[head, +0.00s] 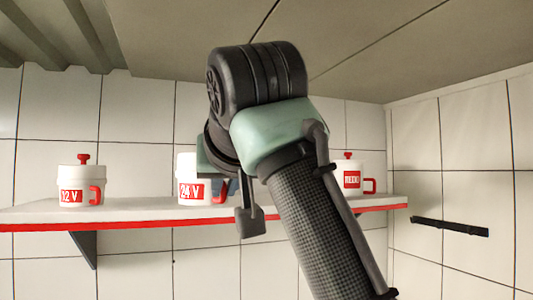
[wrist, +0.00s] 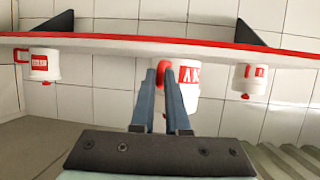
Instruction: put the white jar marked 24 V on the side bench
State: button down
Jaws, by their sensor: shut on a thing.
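The white jar marked 24 V (head: 187,168) stands upright on the wall shelf, its right part hidden behind my arm. In the wrist view, which is upside down, the same jar (wrist: 185,98) has a red label and a red handle. My gripper (wrist: 162,74) has its two blue-grey fingers closed on the red handle. In the head view most of the gripper is hidden by my wrist. The jar's base appears to touch the shelf. I see no side bench in either view.
The white shelf (head: 130,212) has a red front edge and dark brackets. A jar marked 12 V (head: 80,183) stands to the left and another red-labelled jar (head: 347,167) to the right. A black bar (head: 450,227) is on the right wall.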

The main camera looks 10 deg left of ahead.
jog(key=s+d+f+m+h, duration=0.2)
jog(key=s+d+f, duration=0.3)
jog(key=f, duration=1.8)
jog(key=s+d+f+m+t+h, duration=0.1)
jog(key=s+d+f, duration=0.5)
jog(key=f, duration=1.7)
jog(key=s+d+f+m+h, duration=0.2)
jog(key=s+d+f, duration=0.4)
jog(key=f, duration=1.7)
jog(key=s+h, duration=0.1)
jog(key=s, duration=0.3)
jog(key=shift+s+m+t, duration=0.3)
jog(key=shift+s+t, duration=0.05)
jog(key=shift+t, duration=0.05)
jog(key=shift+a, duration=0.1)
